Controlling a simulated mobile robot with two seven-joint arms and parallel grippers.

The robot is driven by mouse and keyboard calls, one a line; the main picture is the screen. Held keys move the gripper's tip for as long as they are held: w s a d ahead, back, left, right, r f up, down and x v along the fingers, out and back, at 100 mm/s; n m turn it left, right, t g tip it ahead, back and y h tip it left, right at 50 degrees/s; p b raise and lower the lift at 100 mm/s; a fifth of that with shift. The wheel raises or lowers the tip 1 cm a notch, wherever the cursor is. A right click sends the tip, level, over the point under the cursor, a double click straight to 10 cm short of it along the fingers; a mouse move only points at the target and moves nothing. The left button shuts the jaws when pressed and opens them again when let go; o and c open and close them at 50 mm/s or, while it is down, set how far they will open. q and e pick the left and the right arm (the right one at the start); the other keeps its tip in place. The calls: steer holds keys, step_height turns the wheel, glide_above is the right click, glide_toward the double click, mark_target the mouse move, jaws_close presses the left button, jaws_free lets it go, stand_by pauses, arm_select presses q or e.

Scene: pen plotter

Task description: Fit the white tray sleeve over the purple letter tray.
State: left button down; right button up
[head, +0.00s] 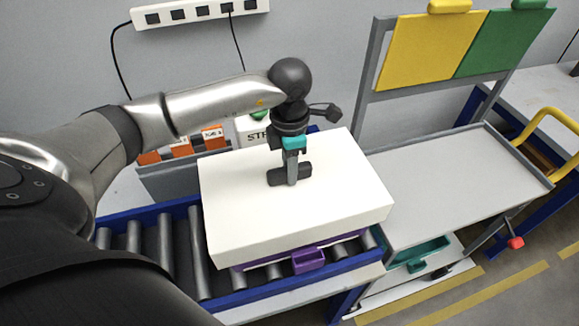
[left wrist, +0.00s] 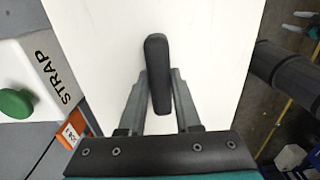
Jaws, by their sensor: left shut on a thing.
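The white tray sleeve (head: 300,208) is a large white box-like cover with a dark grip on its top. My left gripper (head: 291,178) is shut on that grip, and it also shows in the left wrist view (left wrist: 158,95). The purple letter tray (head: 308,261) is below the sleeve on the roller conveyor; only its front handle and a strip of its edge show. The sleeve hides the rest of the tray. I cannot tell how far the sleeve is down around it. My right gripper is not in view.
The roller conveyor (head: 163,244) has blue rails. A white box marked STRAP with a green button (left wrist: 15,103) and orange-labelled bins (head: 212,136) stand behind. A grey bench (head: 452,190) with yellow and green panels is at the right.

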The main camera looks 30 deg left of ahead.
arm_select(q)
steer(key=shift+f, duration=0.15)
steer(key=shift+f+b, duration=0.5)
steer(key=shift+b, duration=0.1)
steer(key=shift+f, duration=0.25)
steer(key=shift+f+b, duration=0.45)
steer(key=shift+b, duration=0.2)
steer(key=c, duration=0.5)
jaws_free()
steer(key=shift+r, duration=0.1)
